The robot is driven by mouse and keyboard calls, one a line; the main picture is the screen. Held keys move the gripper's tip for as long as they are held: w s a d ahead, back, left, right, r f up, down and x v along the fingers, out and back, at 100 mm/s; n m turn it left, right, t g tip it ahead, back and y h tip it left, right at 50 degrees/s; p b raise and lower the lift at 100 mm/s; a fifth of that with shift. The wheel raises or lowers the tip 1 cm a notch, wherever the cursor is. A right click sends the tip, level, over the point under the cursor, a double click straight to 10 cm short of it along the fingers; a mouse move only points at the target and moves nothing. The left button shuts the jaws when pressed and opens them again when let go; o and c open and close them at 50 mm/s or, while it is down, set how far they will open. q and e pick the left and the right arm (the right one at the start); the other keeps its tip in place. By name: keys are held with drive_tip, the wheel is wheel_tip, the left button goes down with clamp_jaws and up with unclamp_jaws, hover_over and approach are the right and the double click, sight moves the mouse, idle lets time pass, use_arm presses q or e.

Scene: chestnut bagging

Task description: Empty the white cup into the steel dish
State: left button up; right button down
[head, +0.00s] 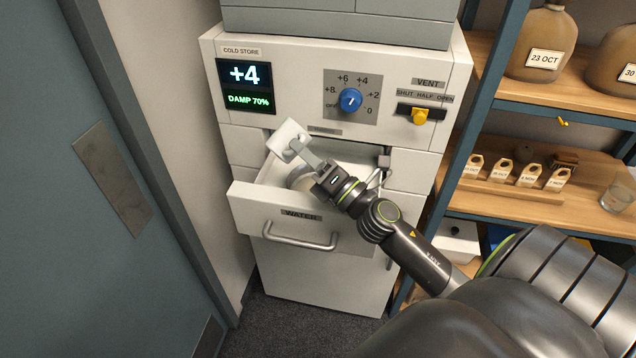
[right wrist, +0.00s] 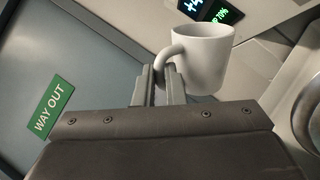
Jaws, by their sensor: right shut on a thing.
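The white cup (head: 287,138) is up above the back left of the open drawer marked WATER. My right gripper (head: 302,152) is shut on its handle. In the right wrist view the fingers meet the handle of the cup (right wrist: 208,58). The cup looks tilted in the head view; its contents are hidden. The steel dish (head: 301,179) sits inside the drawer, partly covered by my right gripper. Its rim shows at the right edge of the right wrist view (right wrist: 308,110). The cup is apart from the dish. My left gripper is not in view.
The drawer (head: 285,222) stands pulled out from the white cold store cabinet, whose dial (head: 350,99) and vent lever (head: 421,115) are above it. A shelf rack with jars (head: 541,42) is on the right. A grey-blue door (head: 60,200) is on the left.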

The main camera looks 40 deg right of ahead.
drive_tip(key=shift+d+m+t+h+b, duration=0.3)
drive_tip(key=shift+m+h+b, duration=0.1)
drive_tip(key=shift+m+b, duration=0.45)
drive_tip(key=shift+d+r+m+h+b, duration=0.15)
drive_tip(key=shift+m+h+b, duration=0.1)
drive_tip(key=shift+m, duration=0.3)
drive_tip(key=shift+d+r+m+h+b, duration=0.15)
drive_tip(key=shift+m+h, duration=0.1)
drive_tip(key=shift+m, duration=0.25)
drive_tip(key=shift+a, duration=0.1)
drive_tip(key=shift+d+r+m+b, duration=0.1)
drive_tip(key=shift+d+m+b, duration=0.45)
drive_tip(key=shift+b, duration=0.4)
drive_tip(key=shift+m+h, duration=0.25)
drive_tip(key=shift+h, duration=0.15)
drive_tip(key=shift+a+r+m+t+b, duration=0.1)
drive_tip(key=shift+r+m+t+b, duration=0.1)
drive_tip(key=shift+m+t+b, duration=0.35)
drive_tip(key=shift+w+a+r+h, duration=0.1)
drive_tip(key=shift+a+h, duration=0.1)
drive_tip(key=shift+h, duration=0.2)
drive_tip(key=shift+a+m, duration=0.1)
drive_tip(key=shift+m, duration=0.25)
